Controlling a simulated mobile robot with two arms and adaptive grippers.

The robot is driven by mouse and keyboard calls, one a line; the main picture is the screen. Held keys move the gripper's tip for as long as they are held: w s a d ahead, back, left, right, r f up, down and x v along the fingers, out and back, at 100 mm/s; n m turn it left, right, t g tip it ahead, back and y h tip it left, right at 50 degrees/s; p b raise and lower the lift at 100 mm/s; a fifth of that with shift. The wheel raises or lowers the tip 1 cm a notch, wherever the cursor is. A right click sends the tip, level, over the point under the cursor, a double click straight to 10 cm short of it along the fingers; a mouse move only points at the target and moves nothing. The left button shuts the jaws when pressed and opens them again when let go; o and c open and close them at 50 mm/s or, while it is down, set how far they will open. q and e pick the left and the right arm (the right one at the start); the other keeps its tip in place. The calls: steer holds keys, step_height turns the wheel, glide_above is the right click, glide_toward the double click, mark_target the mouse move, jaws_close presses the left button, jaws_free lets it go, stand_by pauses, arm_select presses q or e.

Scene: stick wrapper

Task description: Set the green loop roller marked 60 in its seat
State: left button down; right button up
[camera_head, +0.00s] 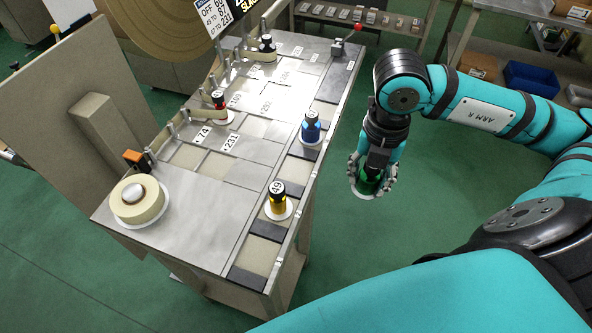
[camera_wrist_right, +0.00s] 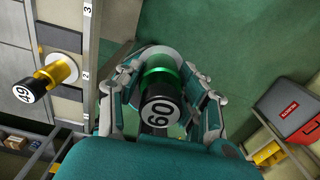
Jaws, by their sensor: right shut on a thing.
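A yellow roller marked 49 (camera_head: 278,198) and a blue roller (camera_head: 311,127) stand in this row. My left gripper is not in view.
A red roller (camera_head: 219,100) and a black-capped roller (camera_head: 267,46) stand further back on the bench. A cream tape roll (camera_head: 138,200) lies at its front left. A red-knobbed lever (camera_head: 345,40) is at the far corner. A red toolbox (camera_wrist_right: 288,112) shows in the wrist view.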

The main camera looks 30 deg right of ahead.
steer(key=shift+w+a, duration=0.2)
steer(key=shift+w, duration=0.1)
steer(key=w+a+p, duration=0.1)
steer(key=w+a, duration=0.1)
steer(key=w, duration=0.2)
steer(key=w+a+f+p, duration=0.1)
steer(key=w+a, duration=0.2)
steer(key=w, duration=0.1)
steer(key=w+a+p, duration=0.2)
steer(key=w, duration=0.2)
steer(key=shift+w+a+f, duration=0.15)
steer(key=shift+w+a, duration=0.1)
steer(key=shift+w, duration=0.15)
steer(key=shift+w+a, duration=0.1)
steer(key=shift+w, duration=0.1)
steer(key=shift+f, duration=0.3)
step_height(320, 180, down, 3)
steer(key=shift+r+p, duration=0.1)
steer(key=shift+p, duration=0.45)
